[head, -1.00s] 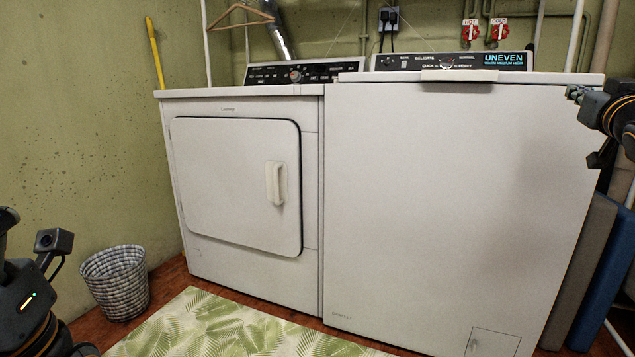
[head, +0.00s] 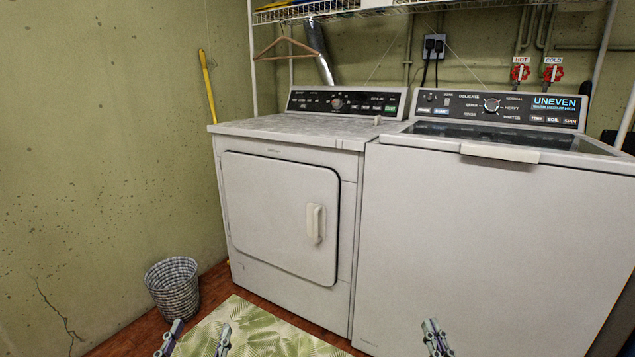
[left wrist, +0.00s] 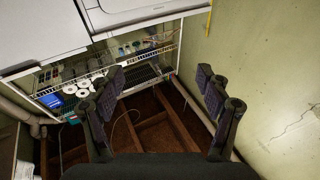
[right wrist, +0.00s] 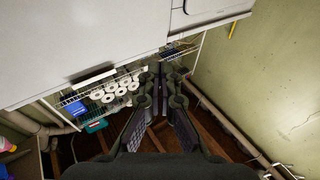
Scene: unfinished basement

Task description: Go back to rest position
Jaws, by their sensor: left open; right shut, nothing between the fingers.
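My left gripper (head: 194,338) shows at the bottom edge of the head view, over the leaf-patterned mat, its two fingers spread apart and empty. In the left wrist view its fingers (left wrist: 160,88) stand wide apart with nothing between them. My right gripper (head: 436,338) shows at the bottom edge in front of the washer, its fingers together. In the right wrist view the fingertips (right wrist: 161,78) meet with nothing between them. Neither gripper visibly touches anything. Most of both arms is out of the head view.
A white dryer (head: 280,215) with its door shut and a white washer (head: 490,240) with its lid shut stand side by side. A checked basket (head: 172,290) stands left of the mat (head: 250,335). A wire shelf (head: 400,8) runs above. Bare wall is at left.

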